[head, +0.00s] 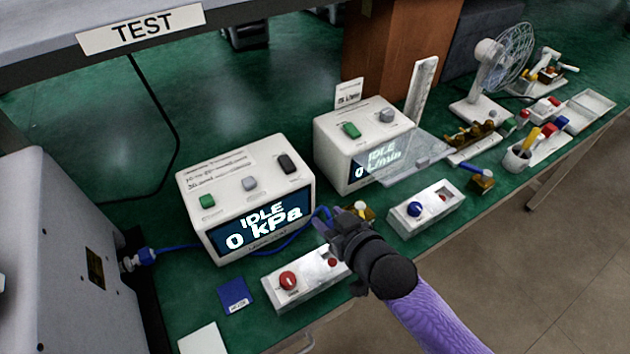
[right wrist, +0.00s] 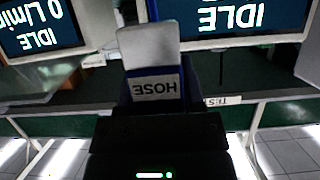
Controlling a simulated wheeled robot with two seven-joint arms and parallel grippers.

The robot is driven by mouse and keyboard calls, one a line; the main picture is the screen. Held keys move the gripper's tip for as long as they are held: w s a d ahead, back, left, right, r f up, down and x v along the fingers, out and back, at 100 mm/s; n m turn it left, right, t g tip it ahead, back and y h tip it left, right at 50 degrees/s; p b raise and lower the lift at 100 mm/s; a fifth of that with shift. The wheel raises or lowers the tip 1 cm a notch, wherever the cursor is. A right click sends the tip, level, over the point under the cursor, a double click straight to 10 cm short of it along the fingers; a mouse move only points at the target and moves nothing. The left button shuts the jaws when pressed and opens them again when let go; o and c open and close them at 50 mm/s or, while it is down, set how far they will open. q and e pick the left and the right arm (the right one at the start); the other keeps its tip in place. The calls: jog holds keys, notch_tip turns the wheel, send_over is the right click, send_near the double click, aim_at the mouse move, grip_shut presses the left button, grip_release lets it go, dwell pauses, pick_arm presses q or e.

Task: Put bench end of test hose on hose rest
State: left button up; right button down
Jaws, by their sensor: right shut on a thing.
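The blue test hose (head: 180,247) runs from a fitting on the grey cabinet at the left, behind the kPa box, to my right gripper (head: 332,228). My right gripper is shut on the hose's bench end, mostly hidden by the gripper in the head view. In the right wrist view, a pale grey block with an upside-down HOSE label (right wrist: 157,86) sits at the jaws. A blue pad (head: 235,295) with a small unreadable label lies on the green bench; I cannot tell whether it is the hose rest. My left gripper is out of view.
The kPa box (head: 250,195) and the L/min box (head: 365,140) stand behind the gripper. A white switch box with a red knob (head: 290,282) is just below it; one with a blue knob (head: 418,210) is to its right. A brass part (head: 366,212) is close by.

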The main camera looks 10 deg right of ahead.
jog(key=w+d+r+m+h+b, duration=0.15)
jog(key=w+r, duration=0.25)
jog(key=r, duration=0.9)
jog(key=s+d+r+m+h, duration=0.3)
jog(key=s+r, duration=0.1)
jog(key=r, duration=0.6)
jog(key=a+f+n+y, duration=0.1)
jog(key=f, duration=0.6)
jog(key=a+f+n+y+p, duration=0.1)
jog(key=a+f+n+y, duration=0.1)
jog(key=f, duration=0.6)
jog(key=a+f+n+y, duration=0.1)
jog(key=f, duration=0.7)
jog(key=shift+s+a+n+y, duration=0.1)
jog(key=shift+a+n+y, duration=0.15)
notch_tip(320, 180, down, 10)
jog(key=b, duration=0.4)
jog(key=shift+r, duration=0.15)
jog(key=shift+c, duration=1)
grip_release()
jog(key=shift+r, duration=0.1)
